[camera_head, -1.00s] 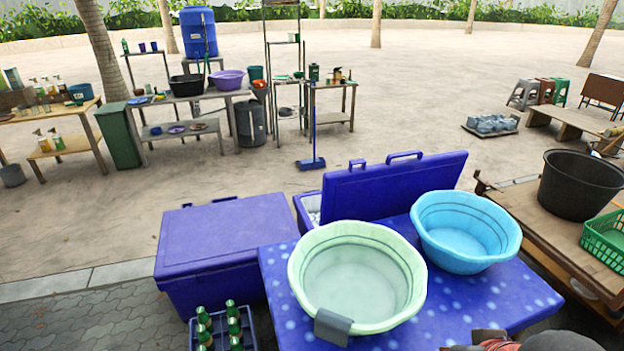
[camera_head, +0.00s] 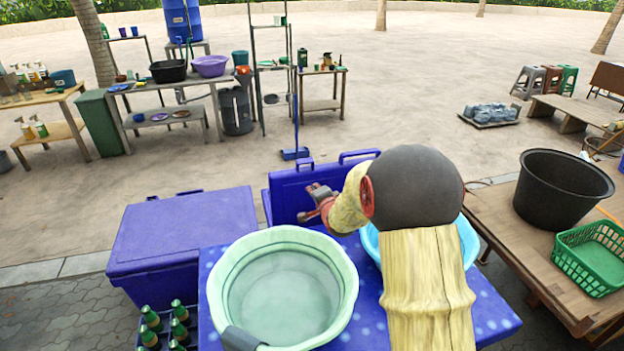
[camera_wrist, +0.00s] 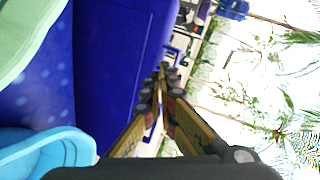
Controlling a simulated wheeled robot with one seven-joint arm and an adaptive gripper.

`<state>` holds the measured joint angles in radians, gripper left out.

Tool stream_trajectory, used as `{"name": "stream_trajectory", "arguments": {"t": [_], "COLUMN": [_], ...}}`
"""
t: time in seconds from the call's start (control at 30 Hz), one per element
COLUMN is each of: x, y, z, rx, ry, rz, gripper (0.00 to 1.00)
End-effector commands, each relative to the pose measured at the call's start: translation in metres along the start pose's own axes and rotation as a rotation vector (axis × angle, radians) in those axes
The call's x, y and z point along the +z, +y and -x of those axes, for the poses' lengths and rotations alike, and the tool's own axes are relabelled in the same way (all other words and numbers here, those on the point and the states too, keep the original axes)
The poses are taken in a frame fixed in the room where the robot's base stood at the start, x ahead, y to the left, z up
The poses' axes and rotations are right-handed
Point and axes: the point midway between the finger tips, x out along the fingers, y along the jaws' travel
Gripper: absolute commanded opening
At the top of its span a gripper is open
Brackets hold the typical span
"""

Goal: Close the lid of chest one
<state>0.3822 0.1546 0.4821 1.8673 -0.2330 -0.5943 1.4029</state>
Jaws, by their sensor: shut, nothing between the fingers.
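A blue chest stands behind the blue spotted table (camera_head: 372,315). Its lid (camera_head: 290,192) stands raised and leans up, its broad face toward me. The lid also fills the left middle of the wrist view (camera_wrist: 115,70). My gripper (camera_head: 308,208) is in front of the lid's face in the head view, near its middle; whether it touches cannot be told. In the wrist view my gripper (camera_wrist: 163,75) is shut and empty, its fingertips beside the lid's edge. My arm hides the lid's right part. A second blue chest (camera_head: 180,235) at left has its lid down.
A pale green basin (camera_head: 345,300) and a light blue basin (camera_head: 370,240) sit on the spotted table, close below my arm. A bottle crate (camera_head: 165,330) is at front left. A wooden table with a black tub (camera_head: 562,190) and green basket (camera_head: 598,255) is at right.

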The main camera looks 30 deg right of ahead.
Motion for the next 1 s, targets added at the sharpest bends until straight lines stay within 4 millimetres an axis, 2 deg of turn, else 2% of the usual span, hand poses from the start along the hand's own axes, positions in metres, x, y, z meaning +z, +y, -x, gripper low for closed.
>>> {"name": "stream_trajectory", "arguments": {"t": [0.03, 0.1, 0.3, 0.47, 0.57, 1.0], "x": [-0.006, -0.013, -0.023, -0.025, -0.025, -0.028], "y": [0.017, 0.031, 0.055, 0.058, 0.057, 0.045], "z": [-0.015, -0.029, -0.048, -0.057, -0.069, -0.152], "rx": [-0.022, -0.064, -0.142, -0.159, -0.159, -0.158], "ry": [0.008, 0.015, 0.017, 0.016, 0.016, 0.016], "rz": [-0.063, -0.144, -0.287, -0.314, -0.314, -0.312], "gripper": [0.00, 0.00, 0.00, 0.00, 0.00, 0.00]}}
